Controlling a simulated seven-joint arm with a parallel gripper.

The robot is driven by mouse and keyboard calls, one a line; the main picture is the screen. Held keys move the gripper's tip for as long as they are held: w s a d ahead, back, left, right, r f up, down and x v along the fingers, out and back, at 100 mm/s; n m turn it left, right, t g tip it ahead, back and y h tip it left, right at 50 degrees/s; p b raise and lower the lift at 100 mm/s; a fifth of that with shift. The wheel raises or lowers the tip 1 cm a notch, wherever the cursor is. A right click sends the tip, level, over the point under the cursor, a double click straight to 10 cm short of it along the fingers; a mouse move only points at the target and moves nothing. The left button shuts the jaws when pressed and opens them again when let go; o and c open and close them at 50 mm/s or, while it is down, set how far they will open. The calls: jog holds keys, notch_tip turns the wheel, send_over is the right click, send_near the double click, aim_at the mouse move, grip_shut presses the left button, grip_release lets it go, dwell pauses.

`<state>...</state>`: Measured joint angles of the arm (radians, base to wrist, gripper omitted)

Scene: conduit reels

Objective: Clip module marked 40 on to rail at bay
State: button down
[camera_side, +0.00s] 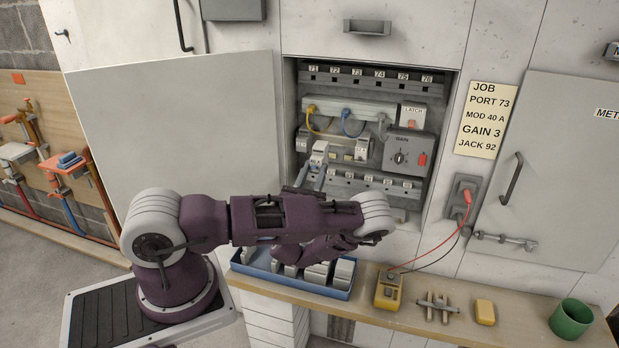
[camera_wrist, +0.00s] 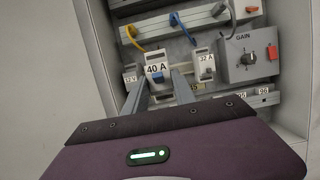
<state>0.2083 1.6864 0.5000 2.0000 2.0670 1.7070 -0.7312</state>
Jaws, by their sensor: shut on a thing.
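Whether the module is seated on the rail cannot be told.
A grey GAIN box (camera_side: 408,150) with a knob is to the right. A white strip (camera_side: 350,112) with yellow, blue and grey plugs runs above. A blue tray (camera_side: 335,292) of modules, a yellow meter (camera_side: 388,291) and a green cup (camera_side: 571,318) are on the bench.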

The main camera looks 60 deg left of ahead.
aim_at(325, 154)
jog(key=w+a, duration=0.6)
jog(key=a, duration=0.1)
jog(key=shift+w, duration=0.4)
jog(key=shift+w+a, duration=0.3)
jog(key=shift+w, duration=0.05)
dwell(2.1)
jog(key=c, duration=0.9)
grip_release()
jog(key=shift+c, duration=0.2)
